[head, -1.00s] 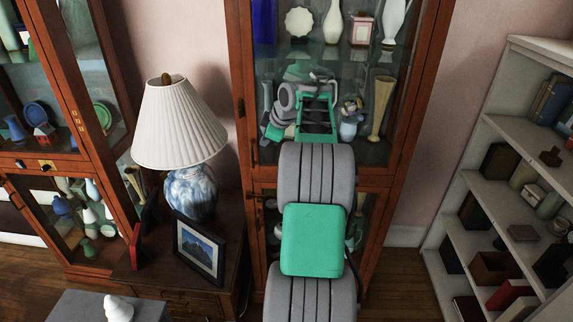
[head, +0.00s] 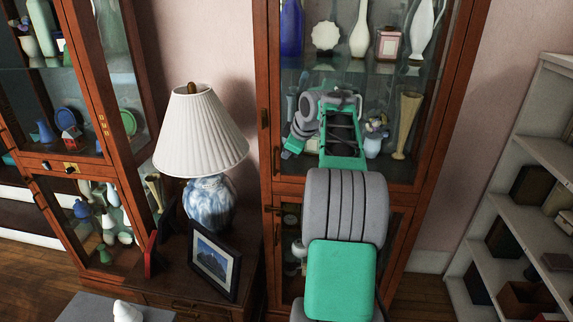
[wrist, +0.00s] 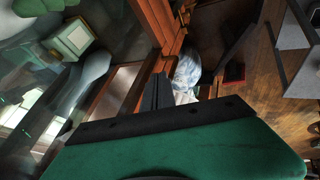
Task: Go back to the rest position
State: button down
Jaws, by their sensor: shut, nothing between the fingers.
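My gripper (wrist: 158,95) shows in the wrist view as dark fingers closed together beyond a green body, with nothing held. In the head view my grey and green arm reaches up and forward in front of the tall middle glass cabinet (head: 267,150). The far end of the arm is folded to the left there. The fingers are too small to make out in the head view. I cannot tell how far the hand is from the glass.
A white-shaded lamp (head: 200,135) and a framed picture (head: 214,262) stand on a brown side cabinet to the left. Another glass cabinet (head: 100,125) stands further left, and a white bookshelf (head: 545,150) at the right.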

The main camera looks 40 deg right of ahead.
jog(key=a+v, duration=0.1)
jog(key=v, duration=0.9)
jog(key=s+d+f+m+g, duration=0.1)
jog(key=s+f+m+g, duration=0.35)
jog(key=f+m, duration=0.85)
jog(key=s+a+f+m+y, duration=0.1)
jog(key=s+a+f, duration=0.7)
jog(key=s+f, duration=0.15)
jog(key=s+a+f+n+g, duration=0.1)
jog(key=s+a, duration=0.3)
jog(key=a, duration=0.4)
jog(key=s+a+f+n+g, duration=0.1)
jog(key=s+a, duration=0.4)
jog(key=a, duration=0.4)
jog(key=w+a+r+n+t, duration=0.2)
jog(key=a+r+n, duration=0.3)
jog(key=a, duration=0.6)
jog(key=shift+w+a+r, duration=0.2)
jog(key=shift+a, duration=0.05)
